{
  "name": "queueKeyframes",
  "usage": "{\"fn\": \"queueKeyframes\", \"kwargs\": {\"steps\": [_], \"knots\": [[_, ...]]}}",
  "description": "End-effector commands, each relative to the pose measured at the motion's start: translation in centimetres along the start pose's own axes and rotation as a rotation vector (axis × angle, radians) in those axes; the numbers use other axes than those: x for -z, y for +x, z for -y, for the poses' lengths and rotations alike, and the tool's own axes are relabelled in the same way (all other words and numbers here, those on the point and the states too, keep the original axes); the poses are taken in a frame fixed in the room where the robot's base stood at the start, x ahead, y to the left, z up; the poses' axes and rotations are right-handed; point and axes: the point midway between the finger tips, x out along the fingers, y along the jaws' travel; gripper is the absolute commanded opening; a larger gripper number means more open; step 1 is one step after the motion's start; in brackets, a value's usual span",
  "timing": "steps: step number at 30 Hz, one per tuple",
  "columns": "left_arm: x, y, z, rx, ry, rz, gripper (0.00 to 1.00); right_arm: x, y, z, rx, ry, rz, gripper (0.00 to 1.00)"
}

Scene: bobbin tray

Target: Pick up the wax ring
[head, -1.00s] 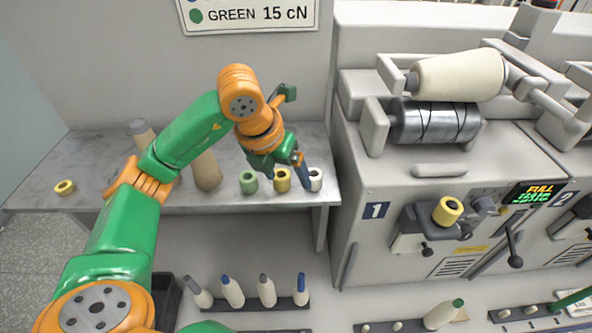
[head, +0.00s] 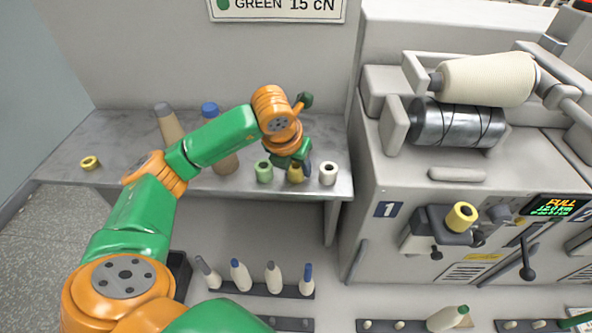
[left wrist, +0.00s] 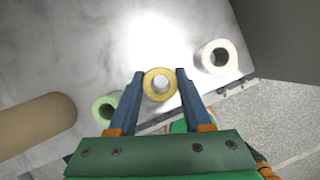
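A short yellow ring (head: 295,175), likely the wax ring, stands on the grey shelf (head: 225,188) between a green ring (head: 264,172) and a white ring (head: 328,173). My left gripper (head: 303,168) is over the yellow ring and partly hides it in the head view. In the left wrist view, the open fingers of the gripper (left wrist: 160,76) lie on either side of the yellow ring (left wrist: 150,93), with the ring between their tips. I cannot tell whether they touch it. A second yellow ring (head: 90,163) lies at the shelf's left end. My right gripper is not in view.
The green ring (left wrist: 103,108) is close outside the left finger; the white ring (left wrist: 227,50) is farther right. Tall cones (head: 169,125) stand at the shelf's back left. The winding machine (head: 375,165) rises right of the shelf. Several small bobbins (head: 241,277) stand on a rack below.

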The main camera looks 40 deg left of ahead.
Motion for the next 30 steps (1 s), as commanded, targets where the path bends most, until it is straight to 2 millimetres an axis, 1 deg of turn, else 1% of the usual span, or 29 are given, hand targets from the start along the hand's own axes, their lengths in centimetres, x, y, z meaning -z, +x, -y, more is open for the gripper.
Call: {"fn": "queueKeyframes", "kwargs": {"steps": [1,4,5,12,14,16,18,20,23,24,25,27,30], "knots": [[0.0,0.0,0.0,0.000,0.000,0.000,0.30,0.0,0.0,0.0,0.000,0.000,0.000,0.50],[0.0,0.0,0.0,0.000,0.000,0.000,0.04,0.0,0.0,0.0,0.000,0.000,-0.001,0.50],[0.0,0.0,0.0,0.000,0.000,0.000,0.00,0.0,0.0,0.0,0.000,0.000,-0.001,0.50],[-0.1,-0.1,0.0,0.000,0.000,0.001,0.00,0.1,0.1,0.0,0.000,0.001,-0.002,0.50],[-0.3,-0.5,0.0,0.000,-0.001,0.002,0.00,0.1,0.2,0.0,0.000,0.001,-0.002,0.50],[-0.6,-1.2,0.0,0.002,-0.001,0.004,0.00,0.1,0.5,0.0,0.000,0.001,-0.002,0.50],[-1.2,-2.6,0.1,0.004,-0.001,0.007,0.00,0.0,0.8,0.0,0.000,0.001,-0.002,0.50],[-0.9,-4.3,-0.4,0.001,0.000,0.007,0.00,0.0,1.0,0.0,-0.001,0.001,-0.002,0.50],[0.1,-7.7,-1.3,0.000,0.000,0.009,0.00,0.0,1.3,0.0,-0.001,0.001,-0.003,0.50],[0.2,-9.7,-1.8,-0.003,0.000,0.010,0.00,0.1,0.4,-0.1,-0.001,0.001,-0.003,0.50],[0.5,-10.9,-2.1,-0.005,-0.001,0.008,0.00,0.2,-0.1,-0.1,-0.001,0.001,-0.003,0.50],[2.4,-12.2,-3.0,-0.008,-0.002,0.007,0.00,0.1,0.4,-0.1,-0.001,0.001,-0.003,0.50],[4.3,-14.3,-4.1,-0.007,-0.005,0.006,0.00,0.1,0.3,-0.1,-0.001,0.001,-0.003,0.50]]}}
